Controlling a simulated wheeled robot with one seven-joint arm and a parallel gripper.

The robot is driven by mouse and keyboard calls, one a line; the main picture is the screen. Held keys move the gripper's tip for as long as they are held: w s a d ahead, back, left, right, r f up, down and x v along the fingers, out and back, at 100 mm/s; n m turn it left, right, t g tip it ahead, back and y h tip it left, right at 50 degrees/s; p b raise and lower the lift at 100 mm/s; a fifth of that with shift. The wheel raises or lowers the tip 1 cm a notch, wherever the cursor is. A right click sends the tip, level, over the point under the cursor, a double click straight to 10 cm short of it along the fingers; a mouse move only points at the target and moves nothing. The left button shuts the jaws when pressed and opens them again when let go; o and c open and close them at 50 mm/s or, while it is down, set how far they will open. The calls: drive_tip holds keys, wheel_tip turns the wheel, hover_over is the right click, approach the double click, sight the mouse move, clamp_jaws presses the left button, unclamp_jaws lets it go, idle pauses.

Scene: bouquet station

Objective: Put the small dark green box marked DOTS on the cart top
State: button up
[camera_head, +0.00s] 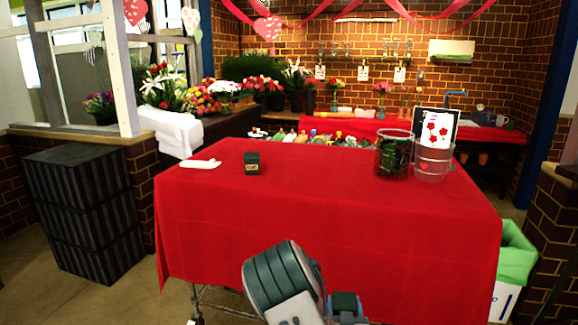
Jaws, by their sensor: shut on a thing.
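A small dark green box (345,302) is at the bottom of the view, in my gripper (345,318), which is shut on it. Its top shows; no marking can be read on it, and most of the gripper is cut off by the lower edge. The box is in front of the red-covered cart (330,230), low against its hanging cloth, apart from the top. Another small dark box (252,163) with a pale label stands upright on the cart top, towards the back left; its lettering is too small to read.
A white object (200,164) lies at the cart top's left. A dark glass container (394,154) and a clear bucket (433,161) with a card (436,126) stand at its right. The middle and front of the top are clear. A green-lined bin (516,255) stands right of the cart.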

sight(345, 300)
wheel_tip(345, 300, up, 8)
drive_tip(key=n+y+p, duration=0.1)
drive_tip(key=y+p, duration=0.1)
drive_tip(key=p, duration=0.8)
drive_tip(key=shift+p, duration=0.3)
